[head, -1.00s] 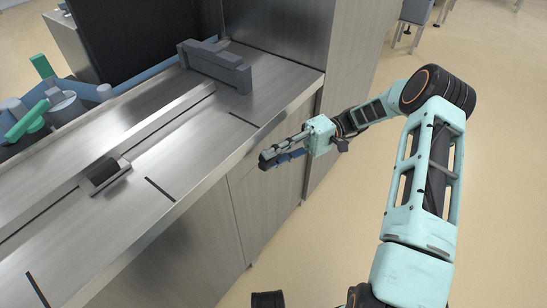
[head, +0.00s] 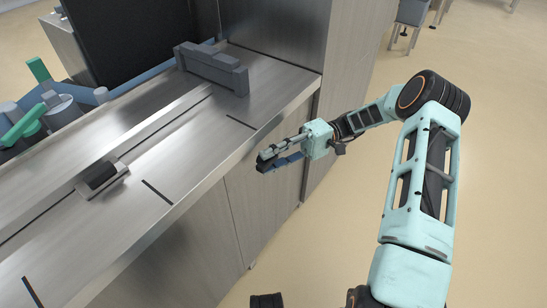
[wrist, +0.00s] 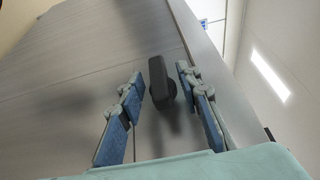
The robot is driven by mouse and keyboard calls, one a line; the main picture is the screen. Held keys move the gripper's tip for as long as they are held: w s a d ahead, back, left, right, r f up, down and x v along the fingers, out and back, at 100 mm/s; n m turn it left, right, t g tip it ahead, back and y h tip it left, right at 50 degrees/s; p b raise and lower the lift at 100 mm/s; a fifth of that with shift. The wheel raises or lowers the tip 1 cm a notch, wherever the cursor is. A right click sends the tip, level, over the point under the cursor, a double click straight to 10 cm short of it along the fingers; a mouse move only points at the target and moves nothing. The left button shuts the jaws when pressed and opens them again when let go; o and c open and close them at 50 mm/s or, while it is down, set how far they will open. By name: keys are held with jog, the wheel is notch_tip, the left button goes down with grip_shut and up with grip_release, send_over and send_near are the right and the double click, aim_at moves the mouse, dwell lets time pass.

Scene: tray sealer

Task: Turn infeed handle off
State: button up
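A dark, elongated handle (wrist: 158,80) stands out from a grey panel (wrist: 95,65) in the wrist view; I take it to be the infeed handle. My gripper (wrist: 160,73) is open, with one blue-padded finger on each side of the handle. A gap shows between the left finger and the handle, and a narrower one on the right. I cannot tell how deep the handle sits between the fingers. In the head view my gripper (head: 262,162) is beside the machine's steel front (head: 262,195). I cannot make out the handle there.
The machine's steel top (head: 130,215) carries a grey block (head: 212,68) at the back and a small dark roller-like part (head: 102,175) nearer. Green parts (head: 22,125) stand at the far left. The floor (head: 510,150) to the right is clear.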

jog(key=v, duration=1.2)
dwell(0.3)
dwell(0.4)
